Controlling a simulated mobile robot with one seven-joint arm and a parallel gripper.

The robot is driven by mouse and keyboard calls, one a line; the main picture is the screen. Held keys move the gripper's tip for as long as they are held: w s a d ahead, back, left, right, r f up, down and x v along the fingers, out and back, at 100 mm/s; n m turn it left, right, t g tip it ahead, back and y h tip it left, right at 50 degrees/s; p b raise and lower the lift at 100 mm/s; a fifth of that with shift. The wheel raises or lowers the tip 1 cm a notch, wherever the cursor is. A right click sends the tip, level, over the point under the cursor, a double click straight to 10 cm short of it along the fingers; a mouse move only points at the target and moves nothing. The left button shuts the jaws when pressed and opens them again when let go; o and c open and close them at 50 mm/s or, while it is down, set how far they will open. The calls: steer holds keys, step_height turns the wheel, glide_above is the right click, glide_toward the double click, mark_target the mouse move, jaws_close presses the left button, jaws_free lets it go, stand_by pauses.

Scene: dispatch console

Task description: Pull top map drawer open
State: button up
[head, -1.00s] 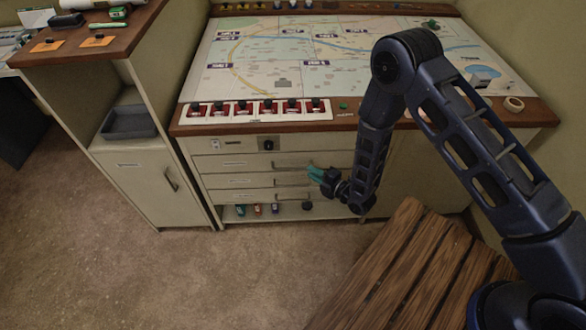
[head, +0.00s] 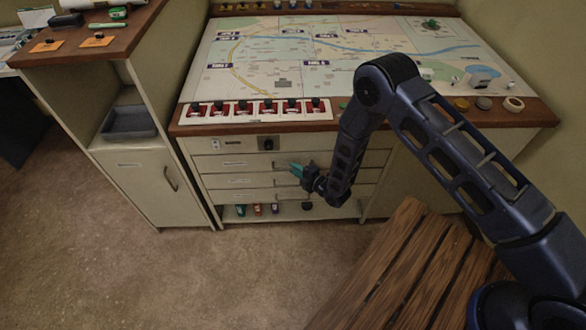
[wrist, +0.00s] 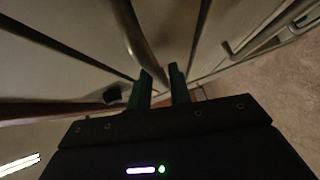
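The console's top map drawer (head: 228,162) is a cream front below the switch panel, and it looks closed. Its metal bar handle (head: 279,164) is partly hidden by my gripper (head: 296,171), whose teal fingers are at the handle's right part in the head view. In the wrist view the curved handle (wrist: 132,36) runs down toward the space between the dark green fingertips of my gripper (wrist: 161,75). The fingers are apart with a narrow gap. I cannot tell whether the handle lies between them or just beyond them.
More drawers (head: 230,181) with bar handles lie below, above an open shelf with small coloured items (head: 258,210). A cabinet (head: 145,185) stands left. A slatted wooden surface (head: 400,260) is at front right. Carpet (head: 200,280) in front of the drawers is clear.

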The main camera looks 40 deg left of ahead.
steer(key=shift+a+f, duration=0.1)
steer(key=shift+a, duration=0.7)
jaws_close()
steer(key=shift+d, duration=0.1)
steer(key=s+d, duration=1.9)
steer(key=shift+s+d, duration=0.2)
jaws_free()
